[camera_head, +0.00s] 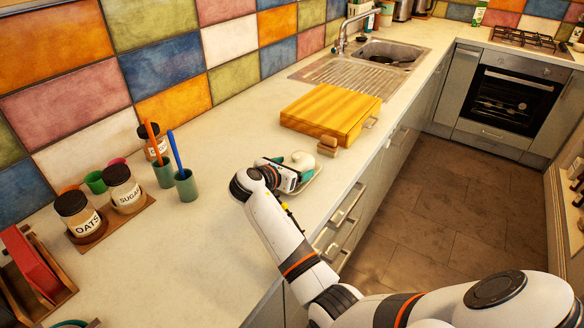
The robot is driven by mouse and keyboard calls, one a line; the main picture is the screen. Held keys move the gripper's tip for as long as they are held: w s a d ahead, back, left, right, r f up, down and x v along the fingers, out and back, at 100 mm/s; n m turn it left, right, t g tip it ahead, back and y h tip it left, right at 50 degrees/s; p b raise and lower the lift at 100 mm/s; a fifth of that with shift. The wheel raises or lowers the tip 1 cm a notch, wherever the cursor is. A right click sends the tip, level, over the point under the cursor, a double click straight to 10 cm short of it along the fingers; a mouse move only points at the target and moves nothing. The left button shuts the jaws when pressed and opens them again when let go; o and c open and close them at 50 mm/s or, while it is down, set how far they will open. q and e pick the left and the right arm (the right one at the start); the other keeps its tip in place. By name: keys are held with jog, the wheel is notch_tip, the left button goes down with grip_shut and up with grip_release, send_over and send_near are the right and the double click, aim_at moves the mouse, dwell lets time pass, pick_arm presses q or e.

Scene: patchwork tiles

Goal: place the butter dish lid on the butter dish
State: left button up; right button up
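A cream, rounded lid with a small knob (302,158) shows on the counter in the head view, just in front of the wooden board. A pale dish (313,179) shows partly below and beside it, with a light rim. The lid appears over or against the dish; I cannot tell whether it rests on it. My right gripper (294,181) is right at the lid's and dish's left side and covers part of both. Its fingertips are mostly hidden, so I cannot tell if it is open or shut. My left gripper is not in view.
A thick wooden board (330,110) lies behind the dish. Oats (77,212) and sugar (122,186) jars and green cups with brushes (186,186) stand at left. The counter's front edge (325,222) is close to the dish. Counter left of my gripper is clear.

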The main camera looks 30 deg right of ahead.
jog(key=shift+r, duration=0.1)
jog(key=shift+a+r, duration=0.15)
jog(key=v, duration=1.1)
jog(key=shift+s+a+r+b, duration=0.15)
jog(key=shift+a+r+b, duration=0.1)
jog(key=shift+a+b, duration=0.05)
